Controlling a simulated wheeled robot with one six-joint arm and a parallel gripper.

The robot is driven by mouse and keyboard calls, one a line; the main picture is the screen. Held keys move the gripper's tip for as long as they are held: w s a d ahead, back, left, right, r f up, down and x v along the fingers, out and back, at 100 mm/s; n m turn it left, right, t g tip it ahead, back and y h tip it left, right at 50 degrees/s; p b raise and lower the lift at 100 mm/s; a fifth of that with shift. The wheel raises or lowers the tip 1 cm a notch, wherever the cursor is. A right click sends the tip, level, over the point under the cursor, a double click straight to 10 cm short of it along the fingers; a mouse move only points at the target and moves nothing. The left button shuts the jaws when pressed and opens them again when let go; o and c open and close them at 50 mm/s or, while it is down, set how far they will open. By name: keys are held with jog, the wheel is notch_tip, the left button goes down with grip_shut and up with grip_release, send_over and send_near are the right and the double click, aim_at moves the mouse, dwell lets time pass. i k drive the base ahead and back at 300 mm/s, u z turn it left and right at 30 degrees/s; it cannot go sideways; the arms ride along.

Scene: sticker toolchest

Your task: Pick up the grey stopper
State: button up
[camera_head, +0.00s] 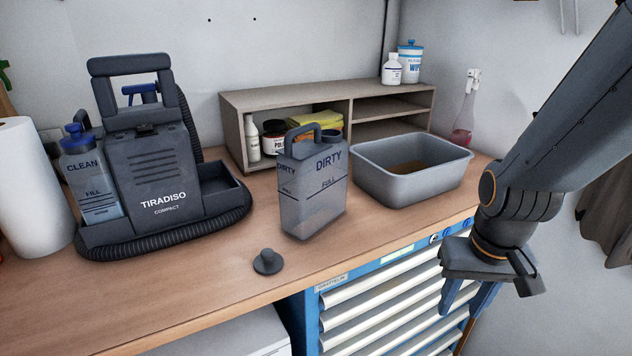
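The grey stopper (267,262) is a small dark grey plug with a round flange and a knob on top. It sits on the wooden worktop near the front edge, left of and in front of the tank marked DIRTY (313,190). My gripper (462,309) is at the right, in front of the blue drawer cabinet and well away from the stopper. Its fingers point down and stand apart, with nothing seen between them.
A grey tub (410,182) with brown liquid stands right of the tank. The TIRADISO machine (155,165) and its hose (165,243) stand to the left. A wooden shelf unit (235,125) is behind. The worktop (190,290) around the stopper is clear.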

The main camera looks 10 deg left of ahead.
aim_at(270, 262)
jog(key=u, duration=0.95)
jog(key=k, duration=1.1)
jog(key=u, duration=0.4)
jog(key=i, duration=0.75)
jog(key=z, duration=0.15)
